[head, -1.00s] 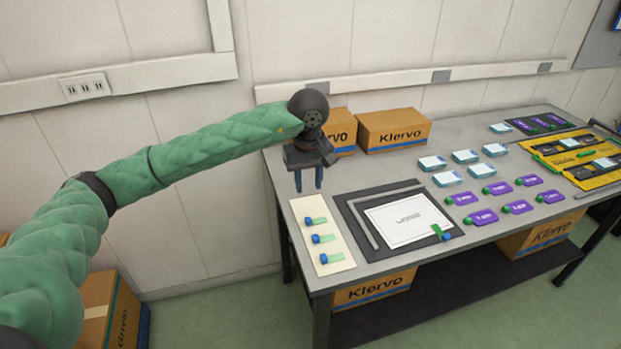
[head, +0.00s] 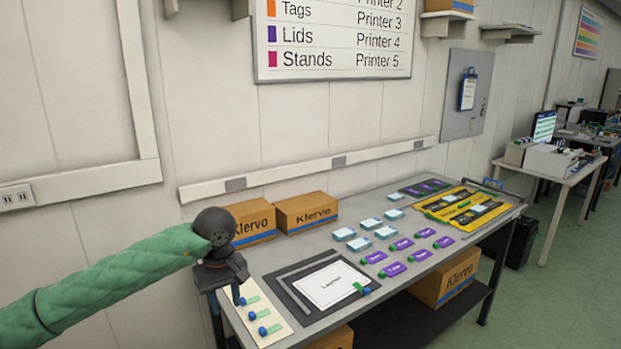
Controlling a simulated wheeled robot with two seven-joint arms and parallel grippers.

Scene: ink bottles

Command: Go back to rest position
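My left gripper (head: 238,293) hangs fingers-down over the table's near left end, beside the cream board with several blue-and-green pieces (head: 249,306). It holds nothing that I can see. Its fingers overlap from this angle; a second ago they stood apart with a clear gap. My green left arm (head: 110,287) reaches in from the left edge. My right gripper is out of view.
The grey table (head: 395,295) bears a dark mat with a white sheet (head: 331,283), white-and-blue boxes (head: 359,244), purple bottles (head: 393,269) and a yellow tray (head: 478,219). Two cardboard boxes (head: 306,211) stand at its back. Green floor (head: 545,300) is clear at right.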

